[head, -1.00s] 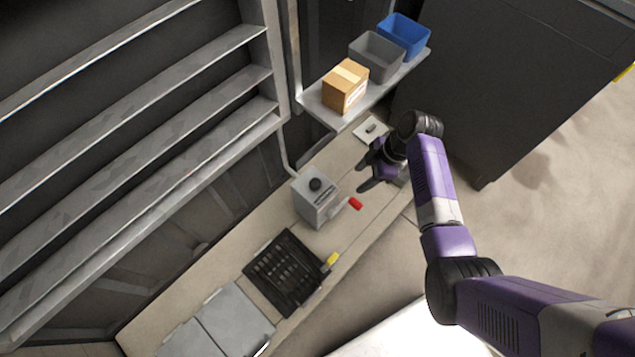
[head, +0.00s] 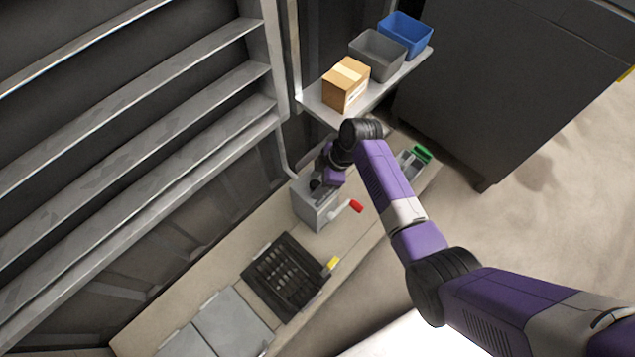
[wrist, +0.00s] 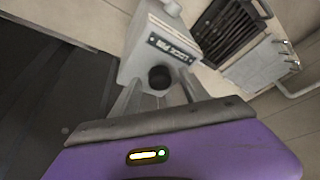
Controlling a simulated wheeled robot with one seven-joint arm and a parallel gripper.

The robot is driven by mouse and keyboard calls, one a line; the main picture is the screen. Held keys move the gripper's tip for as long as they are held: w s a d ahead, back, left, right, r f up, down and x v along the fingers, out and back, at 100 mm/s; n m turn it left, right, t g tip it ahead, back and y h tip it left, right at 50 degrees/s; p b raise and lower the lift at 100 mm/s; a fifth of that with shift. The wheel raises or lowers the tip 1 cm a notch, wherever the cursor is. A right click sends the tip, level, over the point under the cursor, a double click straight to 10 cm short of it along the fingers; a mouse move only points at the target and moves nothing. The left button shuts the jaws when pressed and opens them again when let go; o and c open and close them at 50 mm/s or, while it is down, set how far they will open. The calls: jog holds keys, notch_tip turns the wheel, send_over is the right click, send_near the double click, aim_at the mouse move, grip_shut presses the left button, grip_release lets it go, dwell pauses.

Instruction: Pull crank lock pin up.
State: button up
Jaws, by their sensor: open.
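The grey crank box (head: 310,210) stands on the bench in the head view, with a red-tipped crank handle (head: 356,206) on its right side. The black knob of the lock pin (head: 315,184) is on top of the box. My gripper (head: 323,179) is over the top of the box. In the wrist view my gripper (wrist: 158,92) is open, one finger to each side of the knob. I cannot tell whether the fingers touch it.
A shelf above holds a cardboard box (head: 346,84), a grey bin (head: 377,55) and a blue bin (head: 405,35). A black slotted tray (head: 286,275) and grey lids (head: 232,320) lie nearer on the bench. A green-handled item (head: 422,154) is at the far bench end.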

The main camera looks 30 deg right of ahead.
jog(key=shift+f, duration=0.1)
grip_shut()
dwell(1.4)
